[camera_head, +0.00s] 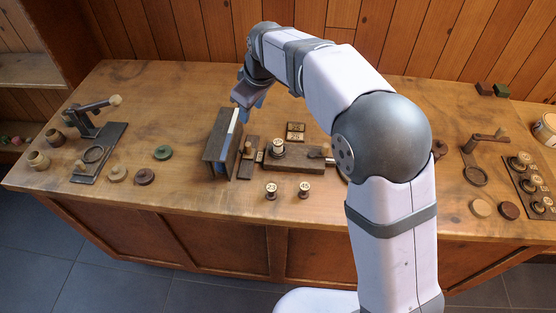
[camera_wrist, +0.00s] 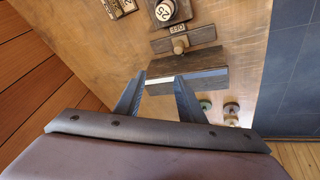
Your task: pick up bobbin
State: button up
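Two small bobbins with numbered pale tops stand upright near the table's front, one marked 23 (camera_head: 271,191) and one marked 45 (camera_head: 304,190). Another numbered bobbin (camera_head: 278,147) stands on a dark wooden block (camera_head: 292,160); its number is too small to read. In the wrist view a bobbin (camera_wrist: 166,10) with a numbered pale top is partly cut off at the upper edge. My gripper (camera_head: 250,99) is above the table behind the upright dark stand. In the wrist view its two fingers (camera_wrist: 158,80) are apart, with no bobbin between them.
The dark upright stand (camera_head: 217,143) with a pale and blue strip is close to my gripper. A lever tool (camera_head: 98,135) and several loose discs are at left. Another lever tool (camera_head: 476,160) and a tray (camera_head: 526,182) are at right. The front-left tabletop is clear.

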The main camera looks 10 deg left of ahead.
aim_at(278, 142)
jog(key=s+d+f+m+h, duration=0.2)
jog(key=d+m, duration=0.5)
jog(key=m, duration=0.4)
jog(key=shift+s+d+f+t+b, duration=0.3)
jog(key=shift+s+f, duration=0.35)
jog(key=shift+f, duration=0.4)
jog(key=shift+f, duration=0.1)
jog(key=shift+p+x, duration=1.25)
jog(key=shift+x, duration=2.35)
jog(key=shift+s+a, duration=0.15)
grip_shut()
